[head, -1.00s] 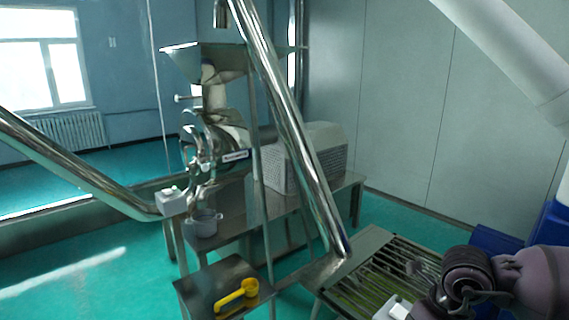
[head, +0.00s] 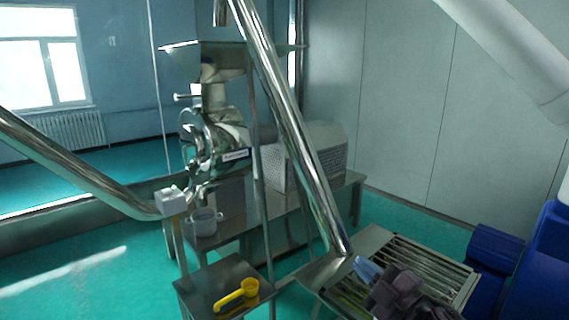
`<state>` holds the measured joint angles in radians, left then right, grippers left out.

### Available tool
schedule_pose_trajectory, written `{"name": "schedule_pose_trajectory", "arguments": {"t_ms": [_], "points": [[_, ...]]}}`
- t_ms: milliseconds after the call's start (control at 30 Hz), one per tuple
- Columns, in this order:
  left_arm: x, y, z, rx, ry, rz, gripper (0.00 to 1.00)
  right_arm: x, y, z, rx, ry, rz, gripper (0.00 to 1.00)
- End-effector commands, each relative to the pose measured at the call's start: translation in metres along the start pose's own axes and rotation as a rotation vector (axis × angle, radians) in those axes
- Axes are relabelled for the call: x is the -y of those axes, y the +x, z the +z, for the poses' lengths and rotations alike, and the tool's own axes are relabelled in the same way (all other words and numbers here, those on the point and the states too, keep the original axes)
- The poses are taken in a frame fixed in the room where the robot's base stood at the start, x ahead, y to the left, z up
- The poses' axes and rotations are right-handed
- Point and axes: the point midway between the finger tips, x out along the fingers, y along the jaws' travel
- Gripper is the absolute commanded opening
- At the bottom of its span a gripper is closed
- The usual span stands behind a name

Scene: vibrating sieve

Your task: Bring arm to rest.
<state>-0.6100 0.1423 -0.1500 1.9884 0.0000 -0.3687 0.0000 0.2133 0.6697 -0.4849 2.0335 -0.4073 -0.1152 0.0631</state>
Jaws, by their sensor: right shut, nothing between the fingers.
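My right gripper (head: 368,270) is low at the right of the head view, in front of the slatted metal tray (head: 462,296). Its dark purple-brown body hides part of the slats. A pale blue-grey tip points up and left, close to the foot of the steel tube in the picture. The gripper is shut and empty. I cannot tell whether it touches the tray. My left gripper is not in view.
A steel machine with a hopper (head: 208,62) stands on a metal table (head: 235,222). A yellow scoop (head: 238,294) lies on a low stand. A slanted steel tube (head: 290,120) rises beside the tray. Blue bins (head: 495,258) stand at the right. Green floor is open at left.

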Motion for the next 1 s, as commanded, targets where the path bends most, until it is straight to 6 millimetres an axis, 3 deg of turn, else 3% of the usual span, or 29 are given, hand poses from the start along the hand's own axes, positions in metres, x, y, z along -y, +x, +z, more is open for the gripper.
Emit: {"name": "schedule_pose_trajectory", "arguments": {"t_ms": [33,200,400,700,800,1000], "points": [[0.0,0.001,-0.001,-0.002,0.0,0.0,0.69,0.013,-0.013,0.018,0.093,0.097,0.015,0.0],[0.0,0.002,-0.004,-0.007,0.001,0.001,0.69,0.059,-0.063,0.07,0.366,0.385,0.043,0.0],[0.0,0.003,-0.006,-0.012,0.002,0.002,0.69,0.12,-0.14,0.105,0.62,0.69,0.086,0.0],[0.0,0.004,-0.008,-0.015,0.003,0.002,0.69,0.197,-0.26,0.11,0.895,0.926,0.179,0.0],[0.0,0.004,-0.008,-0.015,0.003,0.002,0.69,0.215,-0.285,0.103,0.951,0.96,0.184,0.0],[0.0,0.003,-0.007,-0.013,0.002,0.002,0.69,0.229,-0.307,0.097,0.996,0.975,0.175,0.0]]}}
